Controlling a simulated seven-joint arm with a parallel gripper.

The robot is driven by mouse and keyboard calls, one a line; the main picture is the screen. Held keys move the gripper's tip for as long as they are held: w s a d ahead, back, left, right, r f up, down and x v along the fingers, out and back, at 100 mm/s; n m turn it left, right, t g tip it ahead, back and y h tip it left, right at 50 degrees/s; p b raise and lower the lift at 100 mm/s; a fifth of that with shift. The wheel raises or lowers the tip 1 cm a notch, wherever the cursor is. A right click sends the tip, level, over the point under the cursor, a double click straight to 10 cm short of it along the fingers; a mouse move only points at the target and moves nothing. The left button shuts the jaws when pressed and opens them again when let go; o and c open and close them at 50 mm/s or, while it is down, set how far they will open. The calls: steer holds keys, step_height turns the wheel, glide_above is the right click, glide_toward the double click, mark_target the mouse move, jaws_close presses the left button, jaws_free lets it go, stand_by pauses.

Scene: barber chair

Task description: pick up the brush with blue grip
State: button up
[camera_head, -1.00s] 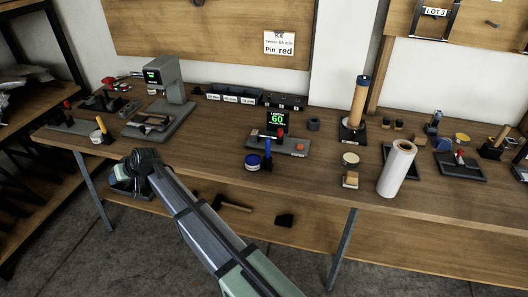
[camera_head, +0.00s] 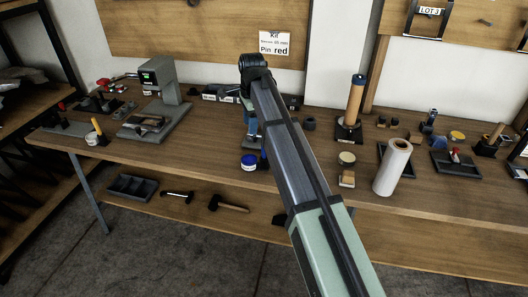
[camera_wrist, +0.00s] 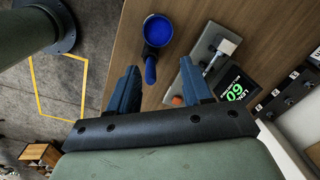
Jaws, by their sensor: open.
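The brush with the blue grip (camera_wrist: 150,68) shows in the wrist view, its grip end towards the camera and its lower end at the rim of a round blue-topped pot (camera_wrist: 157,30). Whether it stands inside the pot or against it, I cannot tell. My gripper (camera_wrist: 158,67) is open and empty above the bench, with the grip between its two blue fingers in the picture but no contact visible. In the head view the pot (camera_head: 249,162) sits near the bench's front edge, just below my gripper (camera_head: 251,132), and my arm and gripper hide the brush.
A yellow-handled brush (camera_head: 98,127), a grey press (camera_head: 160,85) and a white roll (camera_head: 393,168) are farther off on the bench (camera_head: 215,150).

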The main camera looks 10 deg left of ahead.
mark_target(264, 158)
steer(key=d, duration=0.1)
steer(key=d+r+m, duration=0.1)
steer(key=d+m, duration=0.1)
steer(key=shift+w+d+r+h, duration=0.2)
steer(key=shift+w+d+h, duration=0.1)
steer(key=shift+d, duration=0.05)
steer(key=shift+d+f, duration=0.1)
steer(key=shift+d, duration=0.2)
step_height(264, 158, down, 13)
steer(key=shift+d+f, duration=0.15)
steer(key=shift+f, duration=0.05)
steer(key=shift+c, duration=0.2)
jaws_close()
